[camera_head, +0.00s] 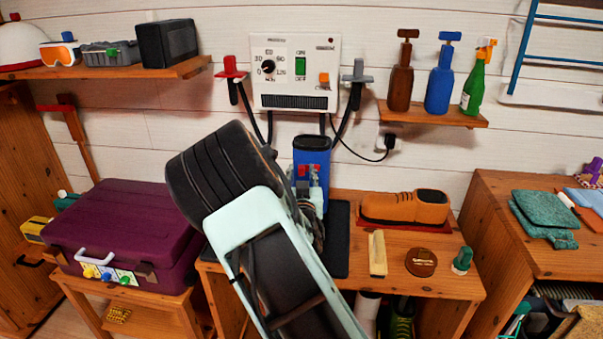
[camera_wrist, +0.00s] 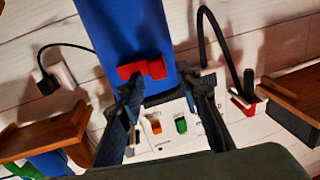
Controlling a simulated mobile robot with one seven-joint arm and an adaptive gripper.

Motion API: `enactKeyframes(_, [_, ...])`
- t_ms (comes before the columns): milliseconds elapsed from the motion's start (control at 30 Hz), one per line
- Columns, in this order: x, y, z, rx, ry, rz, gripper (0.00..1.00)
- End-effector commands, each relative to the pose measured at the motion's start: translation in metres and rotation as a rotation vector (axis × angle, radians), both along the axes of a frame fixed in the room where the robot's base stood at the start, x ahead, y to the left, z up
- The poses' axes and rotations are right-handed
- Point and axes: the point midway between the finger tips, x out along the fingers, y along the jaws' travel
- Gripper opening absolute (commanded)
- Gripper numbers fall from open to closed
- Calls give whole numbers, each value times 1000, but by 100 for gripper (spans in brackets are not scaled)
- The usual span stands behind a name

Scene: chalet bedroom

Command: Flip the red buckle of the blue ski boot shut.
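The blue ski boot (camera_head: 311,150) stands upright on the wooden bench, below the wall panel; my arm hides its lower part. Its red buckle (camera_head: 302,171) shows on the front of the boot, just above my gripper (camera_head: 308,192). In the wrist view the blue boot shaft (camera_wrist: 123,28) fills the upper middle, with the red buckle (camera_wrist: 143,68) across it. My gripper (camera_wrist: 160,84) has its two dark fingers apart with nothing between them. The left fingertip is close to the buckle; I cannot tell whether they touch. The buckle's exact lever position is unclear.
A white control panel (camera_head: 295,72) with hoses hangs behind the boot. A brown shoe (camera_head: 404,206), a cream brush (camera_head: 377,253) and a round brown tin (camera_head: 421,262) are on the bench to the right. A purple case (camera_head: 125,228) stands at left.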

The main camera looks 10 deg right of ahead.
Motion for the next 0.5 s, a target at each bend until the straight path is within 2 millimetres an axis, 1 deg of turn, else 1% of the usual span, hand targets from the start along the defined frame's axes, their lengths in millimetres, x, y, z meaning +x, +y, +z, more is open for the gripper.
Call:
enactKeyframes(300, [3,0,0,0,0,0,32])
enactKeyframes(367, [3,-1,0,0,0,0,26])
enactKeyframes(500, [3,-1,0,0,0,0,11])
